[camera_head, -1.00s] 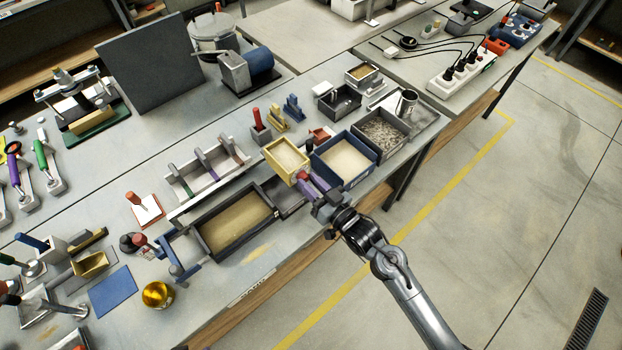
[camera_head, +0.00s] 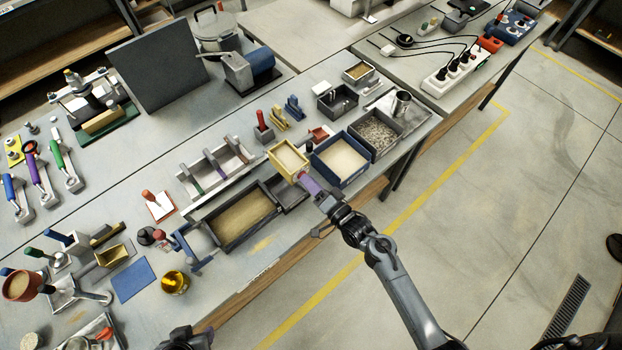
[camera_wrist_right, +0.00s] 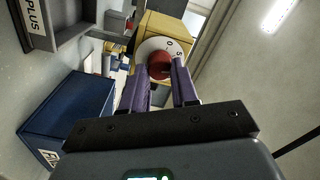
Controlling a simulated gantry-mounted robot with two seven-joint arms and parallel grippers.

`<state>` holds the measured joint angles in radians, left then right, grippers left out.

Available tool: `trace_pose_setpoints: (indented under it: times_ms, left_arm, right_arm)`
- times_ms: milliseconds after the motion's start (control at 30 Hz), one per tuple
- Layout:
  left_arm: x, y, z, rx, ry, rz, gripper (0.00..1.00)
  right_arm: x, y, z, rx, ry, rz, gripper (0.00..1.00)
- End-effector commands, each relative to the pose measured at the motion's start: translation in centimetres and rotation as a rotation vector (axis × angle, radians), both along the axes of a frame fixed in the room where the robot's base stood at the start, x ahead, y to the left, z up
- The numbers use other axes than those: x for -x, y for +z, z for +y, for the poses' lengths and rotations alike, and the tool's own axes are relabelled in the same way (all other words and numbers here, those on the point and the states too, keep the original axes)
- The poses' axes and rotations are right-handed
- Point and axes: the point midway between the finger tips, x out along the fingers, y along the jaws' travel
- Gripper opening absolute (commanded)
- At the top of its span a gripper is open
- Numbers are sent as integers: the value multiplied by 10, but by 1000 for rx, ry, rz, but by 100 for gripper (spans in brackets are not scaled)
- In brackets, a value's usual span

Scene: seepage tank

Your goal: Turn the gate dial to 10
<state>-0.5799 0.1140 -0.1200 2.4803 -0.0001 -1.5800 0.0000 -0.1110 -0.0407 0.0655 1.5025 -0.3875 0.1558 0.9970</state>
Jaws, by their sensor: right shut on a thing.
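The gate dial (camera_wrist_right: 147,46) is a white disc with a red knob (camera_wrist_right: 159,65) on the wall of a yellow box. In the right wrist view the numerals 0 and 5 show on the disc; its pointer and the rest of the scale are hidden. My right gripper (camera_wrist_right: 164,78) has purple fingers and is shut on the red knob. In the head view, my right gripper (camera_head: 309,183) reaches the near side of the yellow box (camera_head: 274,161), and the dial is mostly hidden. A dark part at the bottom edge may be my left gripper; its fingers do not show.
A blue sand bin (camera_head: 356,179) and a grey gravel bin (camera_head: 390,148) stand right of the yellow box. A long dark sand tray (camera_head: 215,239) lies to its left. The bench's front edge runs just below the gripper, with open floor beyond.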

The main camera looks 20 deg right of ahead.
Motion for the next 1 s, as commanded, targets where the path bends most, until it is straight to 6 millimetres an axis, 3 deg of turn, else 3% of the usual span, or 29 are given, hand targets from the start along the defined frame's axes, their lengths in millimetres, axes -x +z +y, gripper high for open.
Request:
trace_pose_setpoints:
  times_ms: [400,933,967,1000]
  left_arm:
    - [0,16,3,-12,-8,0,43]
    - [0,17,0,0,-1,0,43]
    - [0,17,0,0,1,0,43]
    - [0,17,0,2,2,0,43]
  right_arm:
    - [-1,1,0,-181,0,57,0]
    - [0,0,0,-203,0,63,0]
    - [0,0,0,-203,0,63,30]
    - [0,0,0,-203,0,63,36]
